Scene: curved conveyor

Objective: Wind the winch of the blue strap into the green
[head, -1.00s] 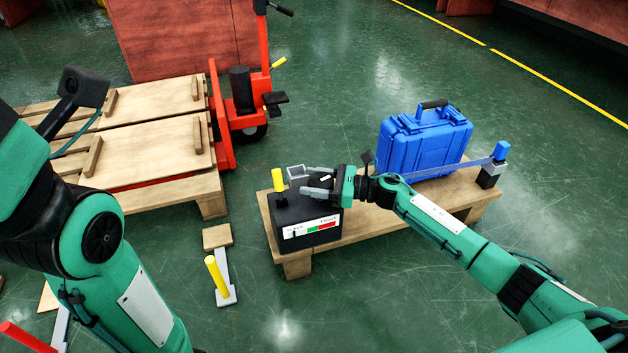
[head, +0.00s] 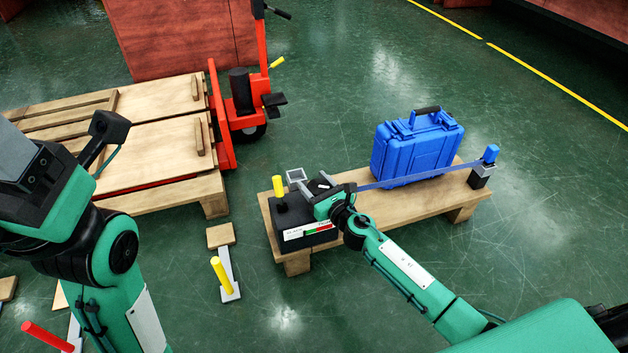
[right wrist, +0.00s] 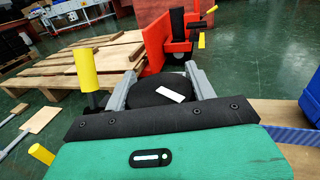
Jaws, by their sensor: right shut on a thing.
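The black winch box (head: 284,220) stands on the left end of a low wooden platform (head: 372,218). Its front gauge (head: 300,232) has a slack and a tight end with coloured bands; the needle is too small to read. The blue strap (head: 372,185) runs taut-looking from beside the box past the blue case (head: 412,150) to a blue-topped post (head: 481,178). My right gripper (right wrist: 158,88) is at the winch, its fingers on either side of a round black knob (right wrist: 150,94) with a white mark, shut on it.
A yellow handle (head: 278,187) stands upright on the box, close beside my right gripper. A pallet of boards (head: 160,150) and a red truck (head: 243,105) stand behind left. Floor to the right is clear.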

